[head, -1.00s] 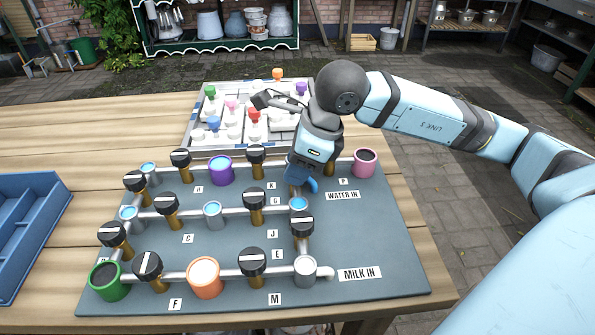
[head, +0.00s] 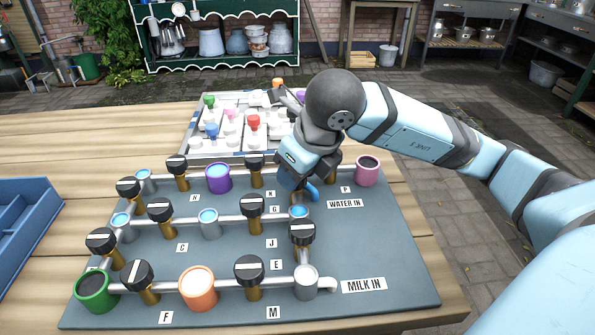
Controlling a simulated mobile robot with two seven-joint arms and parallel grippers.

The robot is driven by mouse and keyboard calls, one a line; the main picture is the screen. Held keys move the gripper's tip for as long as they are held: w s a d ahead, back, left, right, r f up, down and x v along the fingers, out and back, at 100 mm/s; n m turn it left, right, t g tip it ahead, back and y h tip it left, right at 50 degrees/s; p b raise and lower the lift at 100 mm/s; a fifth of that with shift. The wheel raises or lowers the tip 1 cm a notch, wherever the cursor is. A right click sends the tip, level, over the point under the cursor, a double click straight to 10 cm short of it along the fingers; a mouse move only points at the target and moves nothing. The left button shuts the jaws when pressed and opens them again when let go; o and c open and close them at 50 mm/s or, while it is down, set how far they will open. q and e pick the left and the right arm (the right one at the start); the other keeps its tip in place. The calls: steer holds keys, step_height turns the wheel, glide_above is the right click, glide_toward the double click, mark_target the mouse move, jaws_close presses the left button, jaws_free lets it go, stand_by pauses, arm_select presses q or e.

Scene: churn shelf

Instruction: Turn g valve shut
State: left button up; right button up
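The label G (head: 275,209) lies on the grey valve board (head: 380,250), left of a short pipe between the top and middle pipe rows. The valve handle for that pipe is not visible; my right gripper (head: 308,188) covers that spot. The gripper points down there, just above the blue-topped cup (head: 299,212). One blue fingertip shows on its right side; its other finger is hidden, so I cannot tell whether it is open, shut or touching the handle. My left gripper is out of view.
Several black-handled valves surround it, including the K valve (head: 255,162), J valve (head: 252,205) and E valve (head: 302,232). A pink cup (head: 368,170) stands right. A tray of coloured pegs (head: 205,150) lies behind; a blue bin (head: 22,225) sits left.

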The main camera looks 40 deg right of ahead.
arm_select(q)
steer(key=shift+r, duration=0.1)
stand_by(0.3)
arm_select(e)
steer(key=o, duration=0.9)
steer(key=shift+r, duration=0.1)
steer(key=shift+s+r, duration=0.1)
steer(key=shift+r, duration=0.2)
steer(key=p+v, duration=0.1)
steer(key=v, duration=0.2)
arm_select(q)
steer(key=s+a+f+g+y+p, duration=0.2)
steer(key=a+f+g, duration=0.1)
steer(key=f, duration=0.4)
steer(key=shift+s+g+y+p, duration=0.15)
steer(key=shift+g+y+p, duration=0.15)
steer(key=shift+p, duration=0.1)
arm_select(e)
steer(key=v, duration=1)
steer(key=shift+s, duration=0.15)
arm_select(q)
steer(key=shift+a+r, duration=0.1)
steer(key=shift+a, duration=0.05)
